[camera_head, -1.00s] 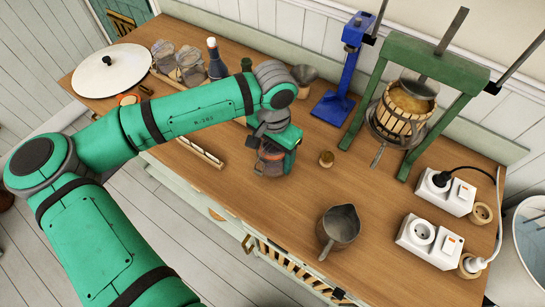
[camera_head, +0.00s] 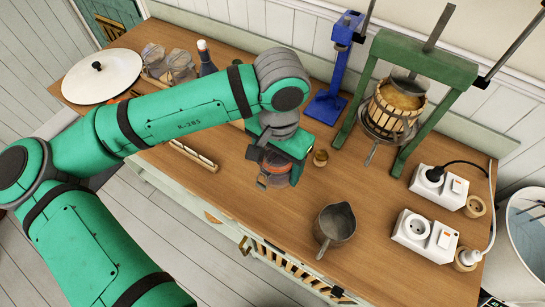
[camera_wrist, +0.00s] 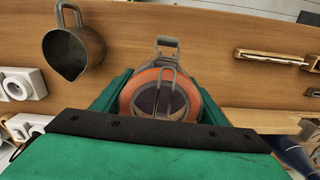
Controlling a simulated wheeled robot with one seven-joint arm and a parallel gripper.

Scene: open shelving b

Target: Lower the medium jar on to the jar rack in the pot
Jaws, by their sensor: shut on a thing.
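My gripper (camera_head: 275,166) is shut on a glass jar (camera_wrist: 147,104) with an orange rubber ring and a wire clasp. This is the medium jar; in the head view (camera_head: 269,180) it hangs below the green gripper body, partly hidden. It appears to be above the wooden worktop; the gap beneath it cannot be told. A large pale round vessel (camera_head: 514,222), bluish inside, is cut off at the right edge and is likely the pot. No jar rack can be made out in it.
A metal jug (camera_head: 336,225) stands near the front edge. White socket boxes (camera_head: 424,238) with cables lie between the jar and the vessel. Bare worktop lies around the jug.

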